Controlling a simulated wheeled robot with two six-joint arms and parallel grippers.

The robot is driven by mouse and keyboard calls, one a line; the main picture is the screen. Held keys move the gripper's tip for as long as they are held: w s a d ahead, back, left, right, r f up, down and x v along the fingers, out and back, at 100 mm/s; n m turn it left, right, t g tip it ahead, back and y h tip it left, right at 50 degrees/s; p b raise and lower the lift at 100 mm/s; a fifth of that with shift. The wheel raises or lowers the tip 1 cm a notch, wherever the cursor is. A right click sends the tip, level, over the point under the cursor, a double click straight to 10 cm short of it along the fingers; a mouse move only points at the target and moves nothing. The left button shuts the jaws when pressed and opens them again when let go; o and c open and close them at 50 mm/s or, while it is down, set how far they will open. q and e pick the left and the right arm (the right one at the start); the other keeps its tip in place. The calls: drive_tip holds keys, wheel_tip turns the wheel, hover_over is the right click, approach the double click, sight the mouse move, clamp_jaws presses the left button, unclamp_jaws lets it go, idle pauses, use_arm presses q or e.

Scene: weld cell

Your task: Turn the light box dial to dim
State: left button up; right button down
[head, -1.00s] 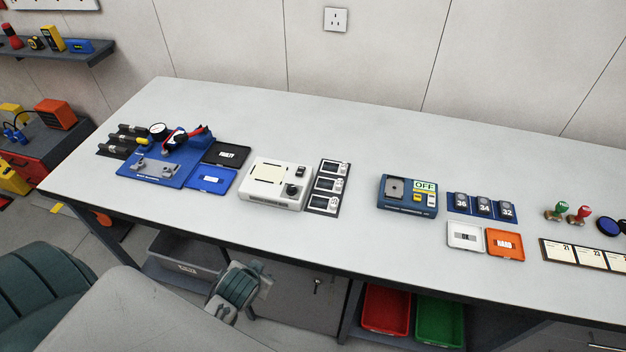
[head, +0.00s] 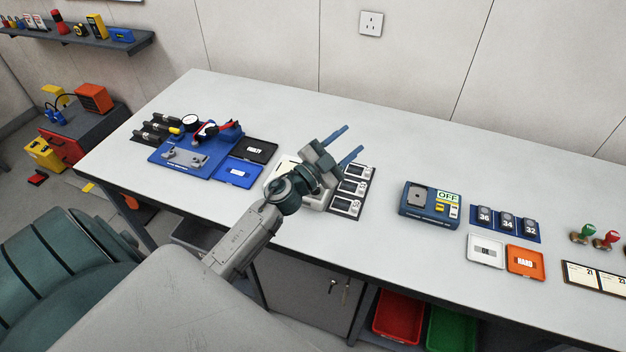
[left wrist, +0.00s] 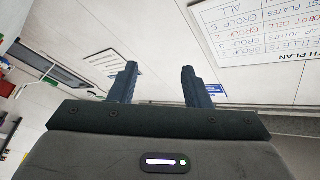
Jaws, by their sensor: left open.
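The light box (head: 281,167) is a white box with a pale panel on the workbench. In the head view my left gripper and wrist cover most of it, and its dial is hidden behind them. My left gripper (head: 352,140) is above the bench over the light box area, its two blue fingers apart and empty, pointing up and right towards the back of the bench. The left wrist view shows the same open fingers (left wrist: 159,70) with nothing between them. My right gripper is not in view.
A panel of three small white-framed displays (head: 353,187) lies right of the light box. A blue fixture (head: 180,160) and a black FAULTY tray (head: 256,150) stand left. A blue OFF device (head: 430,205) stands right. The bench behind is clear.

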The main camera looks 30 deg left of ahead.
use_arm(q)
drive_tip(key=w+d+f+m+g+h, duration=0.35)
drive_tip(key=m+g+h, duration=0.25)
drive_tip(key=m+g, duration=0.55)
drive_tip(key=s+a+f+n+g+y, duration=0.2)
drive_tip(key=a+g+y, duration=0.25)
drive_tip(key=a, duration=0.35)
drive_tip(key=s+a+f+n+g+y, duration=0.25)
drive_tip(key=a+g, duration=0.25)
drive_tip(key=a, duration=0.3)
drive_tip(key=shift+m+y, duration=0.3)
drive_tip(key=shift+m, duration=0.2)
drive_tip(key=b+x, duration=0.4)
drive_tip(key=x, duration=0.1)
drive_tip(key=b+x, duration=0.2)
drive_tip(key=shift+w+f, duration=0.2)
drive_tip(key=shift+f, duration=0.05)
drive_tip(key=shift+d+f, duration=0.25)
drive_tip(key=shift+d, duration=0.05)
drive_tip(key=shift+p+x, duration=0.4)
drive_tip(key=shift+x, duration=0.55)
clamp_jaws()
